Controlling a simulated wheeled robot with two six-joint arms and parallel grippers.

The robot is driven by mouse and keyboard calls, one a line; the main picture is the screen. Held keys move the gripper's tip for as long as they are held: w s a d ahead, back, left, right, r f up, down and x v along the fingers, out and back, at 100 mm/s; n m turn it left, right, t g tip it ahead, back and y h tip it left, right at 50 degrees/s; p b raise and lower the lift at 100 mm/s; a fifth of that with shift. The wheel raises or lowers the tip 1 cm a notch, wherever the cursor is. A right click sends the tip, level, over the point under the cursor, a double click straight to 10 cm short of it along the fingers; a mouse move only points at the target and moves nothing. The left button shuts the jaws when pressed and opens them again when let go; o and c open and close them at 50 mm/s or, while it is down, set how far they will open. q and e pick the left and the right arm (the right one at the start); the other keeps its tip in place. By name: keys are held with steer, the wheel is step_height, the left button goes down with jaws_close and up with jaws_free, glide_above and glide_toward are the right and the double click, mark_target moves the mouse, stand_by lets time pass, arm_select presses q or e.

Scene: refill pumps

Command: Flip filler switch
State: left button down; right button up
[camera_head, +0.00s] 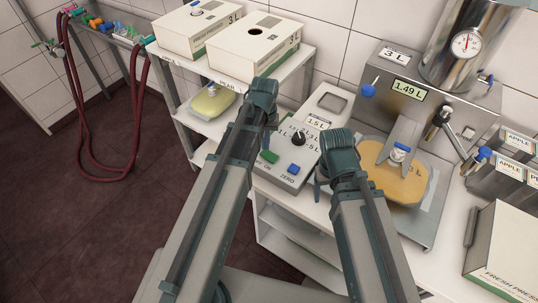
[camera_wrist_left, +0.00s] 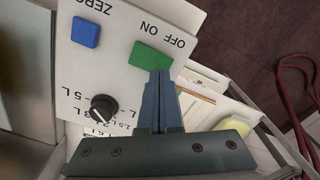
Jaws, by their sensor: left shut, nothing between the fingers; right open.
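The grey control box (camera_head: 287,165) carries a green rocker switch (camera_head: 269,156), a blue ZERO button (camera_head: 293,169) and a black dial (camera_head: 299,138). In the left wrist view the green switch (camera_wrist_left: 150,55) lies beside the OFF and ON labels. My left gripper (camera_head: 266,141) is shut and empty. Its fingertips (camera_wrist_left: 158,74) are at the switch's lower edge in the wrist view; I cannot tell whether they touch it. My right gripper (camera_head: 319,185) is open, right of the box, its fingers partly hidden by its arm.
A filling machine (camera_head: 408,88) with a 1.49 L display and gauge stands at the right, an orange pouch (camera_head: 399,183) below its nozzle. Two cartons (camera_head: 254,45) stand on the left shelf, a yellow pouch (camera_head: 212,101) below. Red hoses (camera_head: 77,130) hang at the far left.

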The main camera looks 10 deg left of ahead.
mark_target(266, 153)
arm_select(q)
steer(key=shift+f+b, duration=1.35)
steer(key=shift+f, duration=0.05)
arm_select(e)
steer(key=shift+f, duration=1.35)
arm_select(q)
steer(key=shift+r, duration=0.1)
arm_select(e)
steer(key=shift+r, duration=0.1)
arm_select(q)
step_height(266, 153, up, 7)
steer(key=p, duration=0.7)
arm_select(e)
step_height(266, 153, up, 7)
arm_select(q)
steer(key=s+d+f+m+b, duration=0.2)
steer(key=s+d+m, duration=0.1)
steer(key=s+d, duration=0.2)
steer(key=s+d+f+m+y+b, duration=0.1)
steer(key=s+d+f+m+b, duration=0.1)
steer(key=s+d, duration=0.3)
steer(key=s, duration=0.4)
steer(key=shift+s+d+f+m+b, duration=0.15)
steer(key=shift+d+f+m+b, duration=0.1)
steer(key=shift+f+m+b, duration=0.15)
arm_select(e)
step_height(266, 153, down, 5)
steer(key=shift+r, duration=0.1)
